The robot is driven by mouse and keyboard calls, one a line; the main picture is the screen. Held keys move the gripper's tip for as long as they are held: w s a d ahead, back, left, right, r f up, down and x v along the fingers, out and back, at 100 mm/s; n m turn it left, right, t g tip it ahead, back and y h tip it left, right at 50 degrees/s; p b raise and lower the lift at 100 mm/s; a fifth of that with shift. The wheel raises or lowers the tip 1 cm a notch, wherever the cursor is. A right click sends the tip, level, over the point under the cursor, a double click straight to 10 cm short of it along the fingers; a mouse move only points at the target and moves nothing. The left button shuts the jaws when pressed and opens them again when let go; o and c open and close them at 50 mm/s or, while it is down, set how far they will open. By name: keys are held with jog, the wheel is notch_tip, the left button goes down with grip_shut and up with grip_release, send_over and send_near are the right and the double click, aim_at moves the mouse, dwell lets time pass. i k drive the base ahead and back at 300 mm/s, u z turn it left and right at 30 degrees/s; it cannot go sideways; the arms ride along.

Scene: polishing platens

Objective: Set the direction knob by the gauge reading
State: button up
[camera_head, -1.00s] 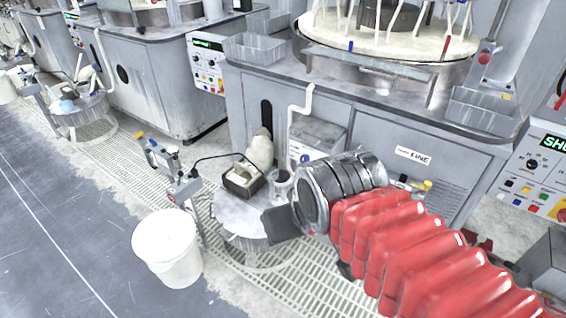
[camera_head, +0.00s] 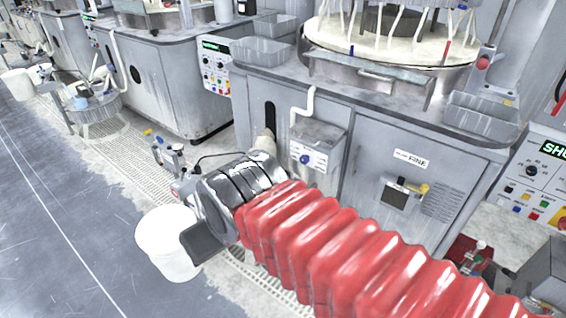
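My arm in its red ribbed sleeve reaches in from the lower right. My gripper (camera_head: 205,243) is at its far end, over the floor beside a white bucket. One dark flat finger shows; the other finger is hidden or unclear, so I cannot tell its opening. A blue knob (camera_head: 305,159) sits on a white-labelled grey box on the polishing machine's front, to the right of and above my gripper, apart from it. A small dark-screened device (camera_head: 398,195) with a yellow part is on the cabinet marked FINE. I cannot read it or tell which part is the gauge or the direction knob.
The white bucket (camera_head: 166,240) stands just left of my gripper, partly behind it. Control panels stand left (camera_head: 215,66) and right (camera_head: 535,172). A bent white pipe (camera_head: 301,105) rises above the grey box.

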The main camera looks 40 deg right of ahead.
aim_at(303, 159)
jog(key=u, duration=1.3)
jog(key=k, duration=0.75)
jog(key=z, duration=1.05)
jog(key=i, duration=0.9)
